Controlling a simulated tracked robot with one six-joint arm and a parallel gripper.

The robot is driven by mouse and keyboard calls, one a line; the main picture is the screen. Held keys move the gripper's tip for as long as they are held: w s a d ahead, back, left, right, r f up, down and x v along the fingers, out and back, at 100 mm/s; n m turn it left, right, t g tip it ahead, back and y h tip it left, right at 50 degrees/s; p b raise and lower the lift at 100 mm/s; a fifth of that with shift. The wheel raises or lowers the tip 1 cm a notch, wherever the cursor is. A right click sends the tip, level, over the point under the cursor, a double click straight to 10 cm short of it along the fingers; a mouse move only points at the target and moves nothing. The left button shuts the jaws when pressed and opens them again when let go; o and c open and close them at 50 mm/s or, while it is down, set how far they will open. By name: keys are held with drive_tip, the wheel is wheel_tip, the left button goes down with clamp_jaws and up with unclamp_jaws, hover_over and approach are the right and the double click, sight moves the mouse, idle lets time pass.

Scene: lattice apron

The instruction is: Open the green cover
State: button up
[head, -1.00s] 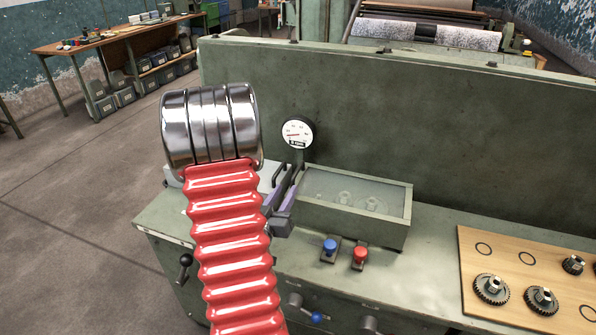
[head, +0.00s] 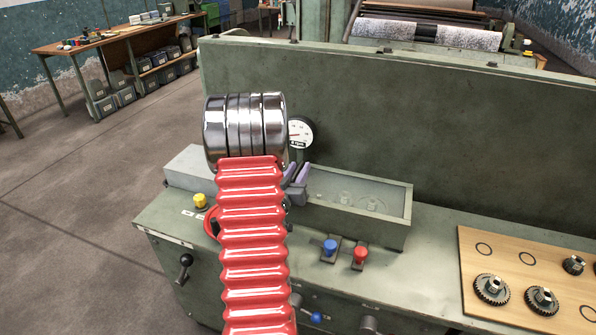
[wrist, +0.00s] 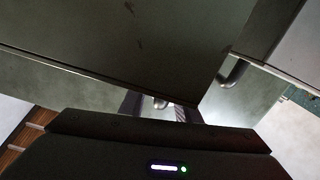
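The green cover (head: 400,212) appears to be the green box with a clear window in its top, standing on the bench right of my arm. It looks closed, and round shapes show faintly through the window. My gripper (head: 297,170) has its two purple fingers apart at the box's left end, below the dial gauge. In the wrist view my gripper (wrist: 157,108) shows its fingers spread, with a small pale rounded piece (wrist: 160,103) between or behind them. I cannot tell whether they touch it. A large dark green panel (wrist: 120,45) fills the upper left there.
A pressure gauge (head: 300,132) stands behind my gripper. A blue knob (head: 330,246) and a red knob (head: 360,254) sit in front of the box, a yellow button (head: 200,200) to the left. A wooden board (head: 520,262) with gears lies right. A tall green panel (head: 420,120) rises behind.

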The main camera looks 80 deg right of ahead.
drive_tip(key=shift+c, duration=0.5)
clamp_jaws()
